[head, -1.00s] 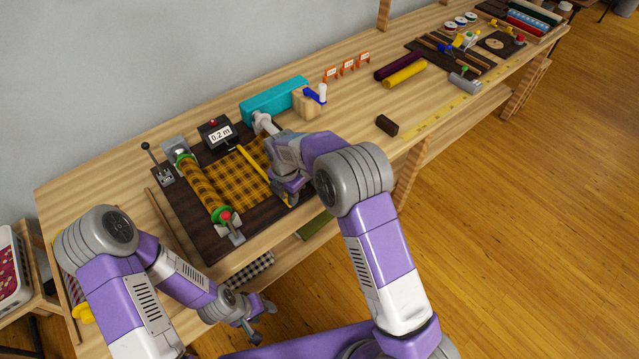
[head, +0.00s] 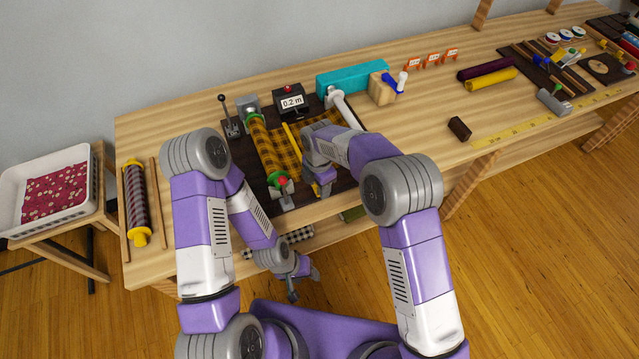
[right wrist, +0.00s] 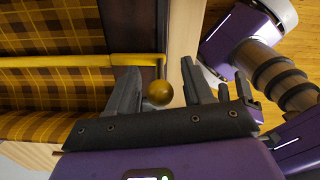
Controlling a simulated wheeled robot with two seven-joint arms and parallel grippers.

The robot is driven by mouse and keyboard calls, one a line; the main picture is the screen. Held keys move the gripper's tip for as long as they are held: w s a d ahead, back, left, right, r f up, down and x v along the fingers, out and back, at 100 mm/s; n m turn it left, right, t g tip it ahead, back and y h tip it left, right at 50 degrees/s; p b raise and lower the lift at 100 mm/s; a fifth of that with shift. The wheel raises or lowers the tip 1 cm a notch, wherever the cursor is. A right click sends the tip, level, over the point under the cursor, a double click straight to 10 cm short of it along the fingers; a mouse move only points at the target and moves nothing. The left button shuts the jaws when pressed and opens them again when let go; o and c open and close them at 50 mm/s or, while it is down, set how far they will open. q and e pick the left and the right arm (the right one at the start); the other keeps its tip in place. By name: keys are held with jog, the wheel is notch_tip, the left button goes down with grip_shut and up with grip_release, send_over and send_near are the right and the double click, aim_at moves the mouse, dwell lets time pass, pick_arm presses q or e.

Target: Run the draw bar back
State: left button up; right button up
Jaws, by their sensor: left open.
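The yellow draw bar (head: 292,138) lies across yellow-and-black plaid cloth (head: 284,158) on a dark board. In the right wrist view the bar (right wrist: 80,61) ends in a round yellow knob (right wrist: 158,93). My right gripper (head: 322,187) is at the bar's near end; my arm hides much of this in the head view. In the right wrist view its jaws (right wrist: 160,78) are open, one on each side of the knob, with gaps showing. My left gripper (head: 295,277) is open and empty, low in front of the table edge.
The plaid roll (head: 265,145) sits left of the bar, with a lever (head: 226,112) behind it. A display (head: 290,101) reads 0.2 m. A teal block (head: 350,79) stands at the back.

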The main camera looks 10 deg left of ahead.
jog(key=shift+r, duration=0.1)
notch_tip(320, 180, up, 7)
jog(key=shift+r+p, duration=0.15)
jog(key=shift+p, duration=0.4)
